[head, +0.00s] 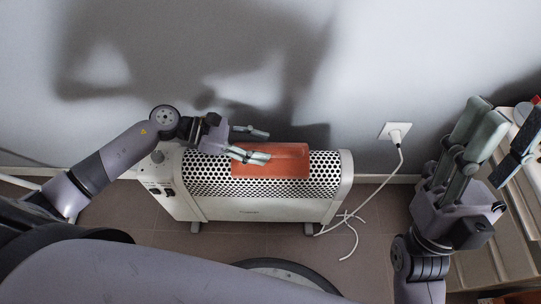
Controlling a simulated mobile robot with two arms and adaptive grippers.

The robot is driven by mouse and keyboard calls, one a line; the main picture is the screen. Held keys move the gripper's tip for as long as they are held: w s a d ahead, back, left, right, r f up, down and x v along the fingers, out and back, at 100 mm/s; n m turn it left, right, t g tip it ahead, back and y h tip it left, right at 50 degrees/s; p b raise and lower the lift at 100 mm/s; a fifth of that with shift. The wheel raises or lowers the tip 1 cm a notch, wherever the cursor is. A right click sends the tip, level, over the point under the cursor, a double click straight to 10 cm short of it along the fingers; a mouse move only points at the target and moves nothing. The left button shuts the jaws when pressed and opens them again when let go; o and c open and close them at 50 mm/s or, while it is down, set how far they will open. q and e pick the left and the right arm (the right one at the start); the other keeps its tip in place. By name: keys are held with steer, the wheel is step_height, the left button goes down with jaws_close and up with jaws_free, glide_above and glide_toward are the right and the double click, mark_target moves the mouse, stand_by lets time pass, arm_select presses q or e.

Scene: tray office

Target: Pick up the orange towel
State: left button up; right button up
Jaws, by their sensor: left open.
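The orange towel (290,158) lies folded over the top of a white heater (265,208), draped partly down its perforated front. My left gripper (268,146) is open at the towel's left part. One finger is in front of the towel and overlaps its left edge in the picture; the other is behind, near the heater's back edge. I cannot tell whether the fingers touch the towel. My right gripper (503,130) is raised at the far right, away from the towel, with its fingers apart and nothing seen between them.
A wall stands close behind the heater. A white cable (373,192) runs from a wall socket (396,131) down to the floor beside the heater's right end. Pale furniture (494,265) stands at the right, under and behind my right gripper.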

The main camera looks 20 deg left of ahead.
arm_select(q)
steer(key=shift+w+d+f, duration=0.2)
steer(key=shift+d, duration=0.3)
steer(key=shift+c, duration=0.4)
jaws_close()
